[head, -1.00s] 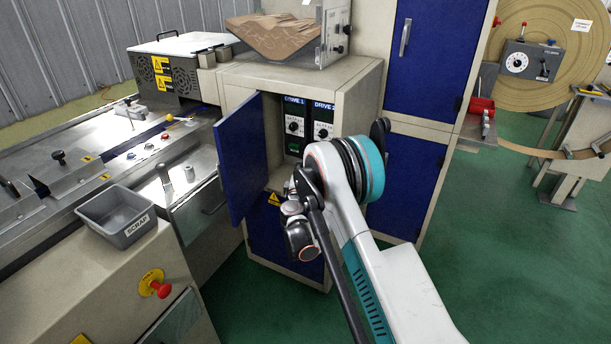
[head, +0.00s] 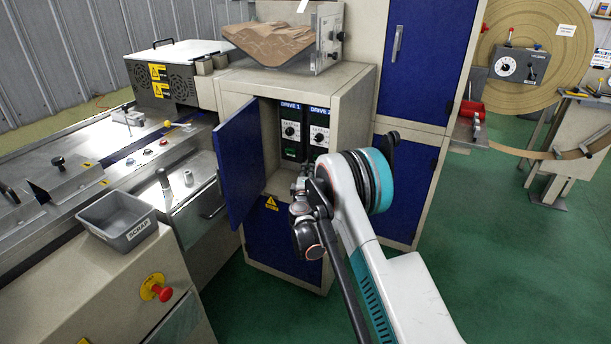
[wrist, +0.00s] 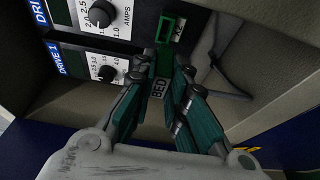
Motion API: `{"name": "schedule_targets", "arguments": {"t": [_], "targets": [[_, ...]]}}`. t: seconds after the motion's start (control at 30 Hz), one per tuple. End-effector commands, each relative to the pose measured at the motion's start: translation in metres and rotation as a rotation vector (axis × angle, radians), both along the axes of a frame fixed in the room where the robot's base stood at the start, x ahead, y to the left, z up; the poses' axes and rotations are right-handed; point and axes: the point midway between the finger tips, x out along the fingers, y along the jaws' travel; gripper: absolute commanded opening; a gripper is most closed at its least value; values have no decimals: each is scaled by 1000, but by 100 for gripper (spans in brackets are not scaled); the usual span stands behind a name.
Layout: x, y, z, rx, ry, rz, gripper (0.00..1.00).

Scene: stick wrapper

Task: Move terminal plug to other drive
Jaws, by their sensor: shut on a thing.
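Drive 1 (head: 290,132) and drive 2 (head: 319,130) stand side by side inside the open cabinet. My gripper (wrist: 163,72) is shut on a green terminal plug (wrist: 165,58) with a tag (wrist: 157,88) reading BED. In the wrist view, the plug is close to a green-framed terminal socket (wrist: 165,28) on drive 2, just below it in the picture. I cannot tell whether they touch. Drive 1's green terminal area (head: 292,153) shows in the head view. In the head view my gripper (head: 301,186) is low at the cabinet opening, its fingertips mostly hidden.
The blue cabinet door (head: 239,163) stands open on the left. A dark cable (wrist: 228,82) runs along the cabinet interior, right of my fingers in the wrist view. A grey scrap bin (head: 117,222) sits on the machine at left. Green floor (head: 500,240) is clear at right.

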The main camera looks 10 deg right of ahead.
Motion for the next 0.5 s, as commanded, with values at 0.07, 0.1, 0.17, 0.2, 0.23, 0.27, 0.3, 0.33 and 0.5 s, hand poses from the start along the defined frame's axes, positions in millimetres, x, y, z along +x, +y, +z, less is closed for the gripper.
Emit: {"name": "schedule_targets", "arguments": {"t": [0.07,0.1,0.17,0.2,0.23,0.27,0.3,0.33,0.5], "targets": [[6,-5,0,0,0,-2,0],[9,-7,0,0,0,-2,0],[13,-10,0,0,0,-1,0],[16,-11,0,0,0,-1,0],[17,-13,0,0,0,-1,0],[19,-14,0,0,0,-1,0],[21,-15,0,0,0,-1,0],[22,-16,0,0,0,-1,0],[27,-20,0,0,0,-1,0]]}}
